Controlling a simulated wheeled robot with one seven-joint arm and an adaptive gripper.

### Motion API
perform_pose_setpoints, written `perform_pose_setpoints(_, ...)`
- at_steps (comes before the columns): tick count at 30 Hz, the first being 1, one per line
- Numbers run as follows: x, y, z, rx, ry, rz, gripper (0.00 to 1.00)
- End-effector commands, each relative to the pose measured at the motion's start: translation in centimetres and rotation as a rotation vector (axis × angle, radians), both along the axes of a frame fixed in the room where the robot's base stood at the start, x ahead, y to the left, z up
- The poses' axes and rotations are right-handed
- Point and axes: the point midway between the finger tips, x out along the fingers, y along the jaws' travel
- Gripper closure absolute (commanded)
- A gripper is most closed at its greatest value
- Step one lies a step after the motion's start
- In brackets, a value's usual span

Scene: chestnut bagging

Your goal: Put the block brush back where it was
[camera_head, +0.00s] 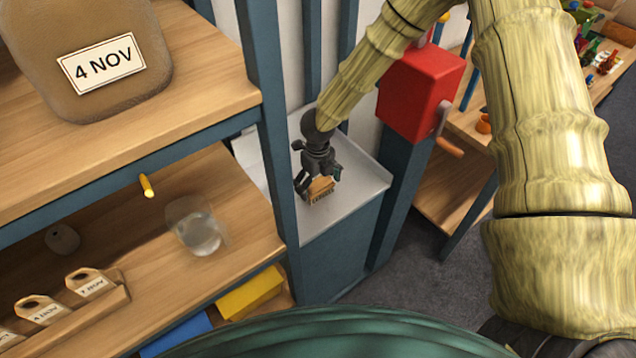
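The block brush (321,189) is a small tan block with dark markings on its near face. It is at the grey-white counter top (345,197) beyond the shelf post. My gripper (319,182) is dark and reaches down over it from the end of my tan, ribbed arm. One finger is at the brush's left side and the other at its upper right. I cannot tell whether the fingers press on the brush, or whether it rests on the counter or is slightly above it. The gripper hides part of the brush's top.
A blue shelf post (268,110) stands close left of the counter. A red box (420,92) with a crank is on a post at right. The wooden shelf holds a clear glass jar (198,233) and tags. The counter's right part is clear.

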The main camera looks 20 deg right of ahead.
Motion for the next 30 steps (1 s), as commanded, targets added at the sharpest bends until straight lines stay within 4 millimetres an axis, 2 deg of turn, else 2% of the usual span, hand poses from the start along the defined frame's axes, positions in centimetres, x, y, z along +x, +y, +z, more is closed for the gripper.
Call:
perform_pose_setpoints(14,0.0,0.0,0.6,0.000,-0.001,0.000,0.00)
perform_pose_setpoints(20,0.1,0.0,3.2,0.002,-0.003,-0.002,0.00)
perform_pose_setpoints(30,0.1,0.0,8.9,0.002,-0.002,-0.001,0.00)
